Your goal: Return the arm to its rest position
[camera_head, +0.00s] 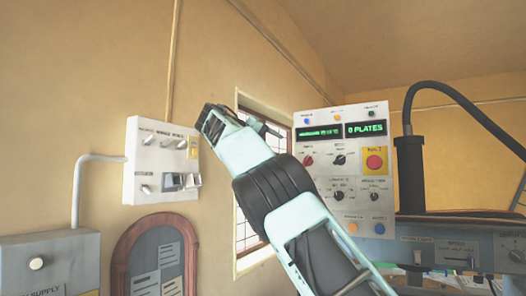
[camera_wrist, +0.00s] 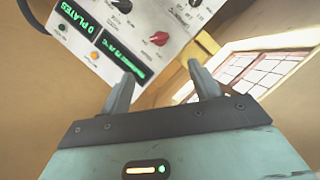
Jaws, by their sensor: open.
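My arm is raised across the middle of the head view, with my gripper (camera_head: 245,118) up between the wall switch panel and the press control panel. In the wrist view my gripper (camera_wrist: 160,88) shows two fingers standing apart, with nothing between them. The white control panel (camera_head: 325,166) has green displays, one reading "0 PLATES", several knobs and a red button (camera_head: 374,162). The panel also shows in the wrist view (camera_wrist: 150,22), upper left, beyond the fingers. The arm hides part of the panel's lower left and part of the window.
A white switch panel (camera_head: 160,160) hangs on the left wall, above a grey supply box (camera_head: 50,262) and a brown-framed board (camera_head: 154,256). A window (camera_head: 243,232) lies behind the arm. A black hose (camera_head: 412,160) rises at the right from grey machinery (camera_head: 450,231).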

